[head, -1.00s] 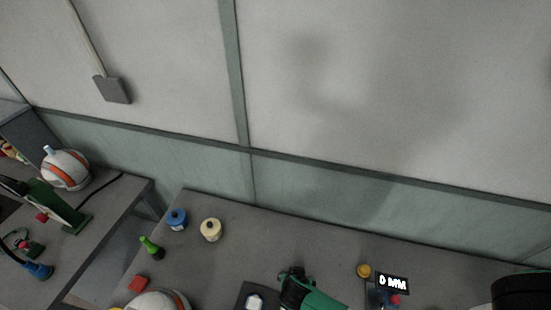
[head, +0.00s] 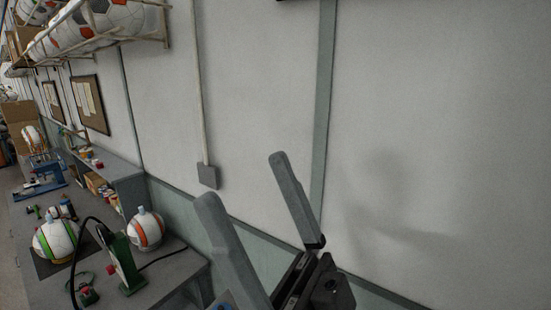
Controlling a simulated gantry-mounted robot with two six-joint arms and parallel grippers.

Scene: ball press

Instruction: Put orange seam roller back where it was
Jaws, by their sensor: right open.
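My right gripper (head: 243,176) rises from the bottom middle of the head view, in front of the wall. Its two grey fingers are spread wide, with nothing between them. Its dark body is partly cut off by the bottom edge. I cannot make out the orange seam roller in the head view now. My left gripper is not in view.
At lower left, a grey bench holds a green-striped ball (head: 56,238), an orange-striped ball (head: 146,230), a green upright tool (head: 124,262) and a red button (head: 88,293). A blue press (head: 40,180) stands farther back. A ball rack (head: 100,28) hangs above.

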